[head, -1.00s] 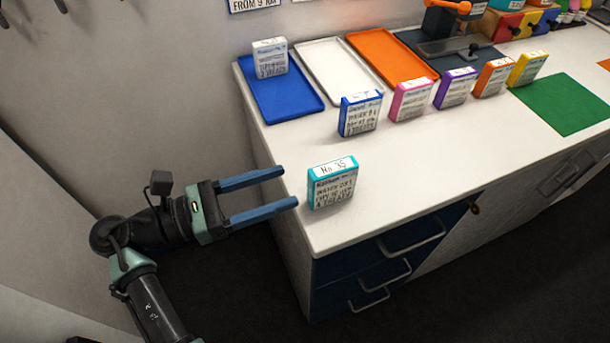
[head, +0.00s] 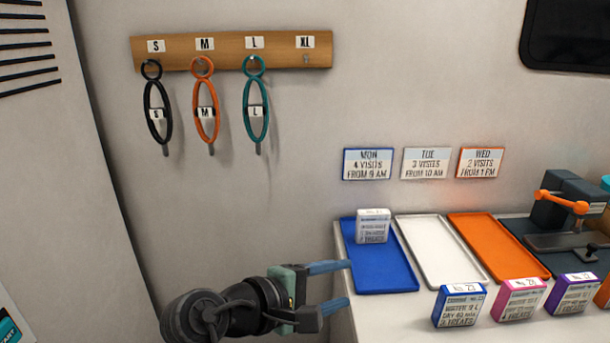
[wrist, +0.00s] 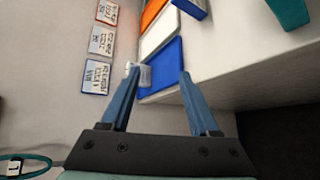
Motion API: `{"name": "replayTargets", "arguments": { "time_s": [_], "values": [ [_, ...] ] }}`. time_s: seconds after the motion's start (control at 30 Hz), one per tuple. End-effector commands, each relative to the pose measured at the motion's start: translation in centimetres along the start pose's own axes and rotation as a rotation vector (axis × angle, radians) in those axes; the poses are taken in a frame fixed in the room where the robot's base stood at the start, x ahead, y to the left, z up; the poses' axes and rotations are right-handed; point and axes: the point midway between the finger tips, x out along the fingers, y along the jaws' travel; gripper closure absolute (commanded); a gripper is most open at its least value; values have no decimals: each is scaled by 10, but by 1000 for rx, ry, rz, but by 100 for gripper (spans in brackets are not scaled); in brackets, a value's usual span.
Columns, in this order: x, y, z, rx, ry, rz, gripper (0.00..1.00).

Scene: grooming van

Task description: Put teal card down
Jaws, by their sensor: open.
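The teal card (wrist: 290,12) shows only in part, at the top right of the wrist view. It is on the white counter and apart from my gripper. It lies outside the head view. My gripper (head: 346,284) is open and empty, just off the counter's left edge in the head view. In the wrist view, its blue fingers (wrist: 159,73) are spread with nothing held between them.
A blue tray (head: 385,275) holds a grey-white card (head: 373,227). White (head: 440,248) and orange (head: 485,246) trays lie beside it. Blue (head: 458,306), pink (head: 520,300) and purple (head: 572,294) cards stand in front. Loops hang from a wall rack (head: 230,50).

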Motion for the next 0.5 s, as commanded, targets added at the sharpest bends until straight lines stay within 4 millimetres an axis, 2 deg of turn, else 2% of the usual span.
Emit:
{"name": "replayTargets", "arguments": {
  "time_s": [0.03,0.07,0.1,0.17,0.2,0.27,0.3,0.4,0.5],
  "values": [
    [-5,36,4,225,126,68,38],
    [-11,57,5,356,207,106,38],
    [-23,86,10,532,320,158,38],
    [-48,130,25,790,500,232,38],
    [-70,159,40,956,629,280,38],
    [-108,196,68,1180,831,342,38],
    [-133,214,87,1303,960,374,38],
    [-191,243,134,1526,1247,425,38],
    [-234,254,170,1652,1466,444,38]
  ]
}}
